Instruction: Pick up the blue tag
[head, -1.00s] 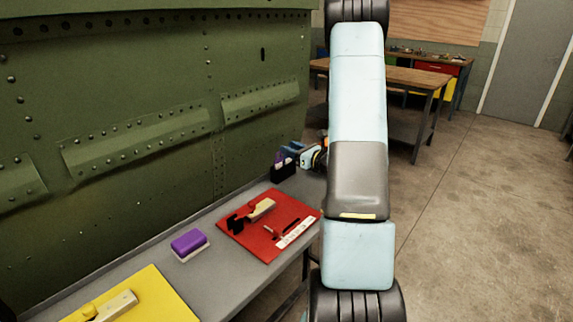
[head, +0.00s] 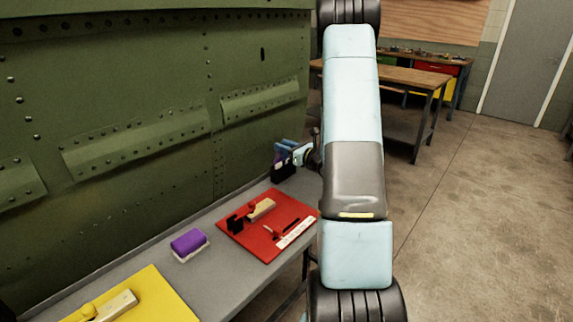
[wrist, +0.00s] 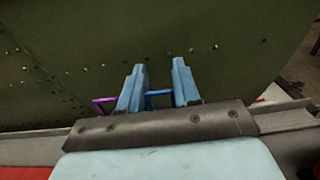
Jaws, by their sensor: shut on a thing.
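The blue tag shows in the wrist view as a blue frame-like shape (wrist: 158,93) spanning the gap between the two fingers. My gripper (wrist: 159,82) has pale blue fingers and is shut on it. In the head view my gripper (head: 288,147) is at the small black holder (head: 283,171) at the far end of the bench. The tag is mostly hidden there by the fingers. I cannot tell whether the tag still touches the holder. A purple tag (wrist: 104,106) stands just left of the fingers in the wrist view.
The green riveted fuselage panel (head: 130,110) rises close behind the grey bench (head: 160,262). On the bench are a red mat (head: 256,243) with tools, a purple-topped block (head: 188,243) and a yellow mat (head: 155,297). Open floor (head: 470,220) lies to the right.

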